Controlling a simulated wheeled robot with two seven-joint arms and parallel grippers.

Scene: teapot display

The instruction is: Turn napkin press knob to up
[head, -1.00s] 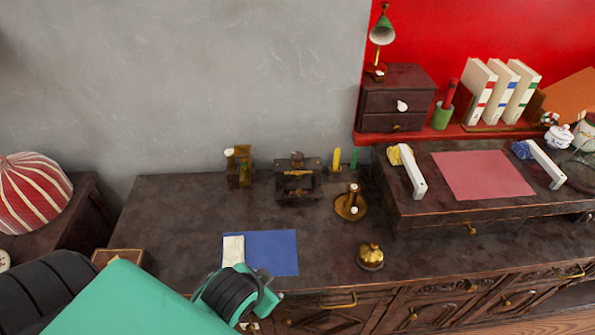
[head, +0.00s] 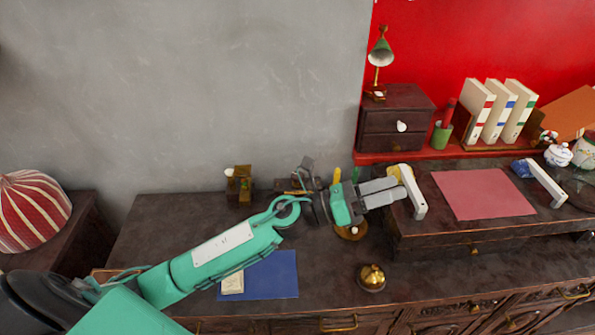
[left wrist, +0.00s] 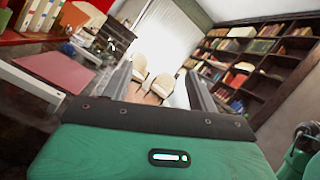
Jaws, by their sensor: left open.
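The dark press-like device with brass parts (head: 284,186), which looks like the napkin press, stands at the back of the sideboard. My left wrist hides most of it in the head view, and its knob cannot be made out. My left gripper (head: 402,189) is to the right of the press, above the sideboard, with its fingers pointing right toward a white handle. It is open and empty. In the left wrist view its two fingers (left wrist: 158,78) stand apart, with the room beyond between them; the press does not show there. My right gripper is not in view.
A brass and wood piece (head: 239,186) stands left of the press. A brass bell (head: 371,277) and a blue mat (head: 272,275) lie nearer the front. The raised box with a pink sheet (head: 483,194) is at the right.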

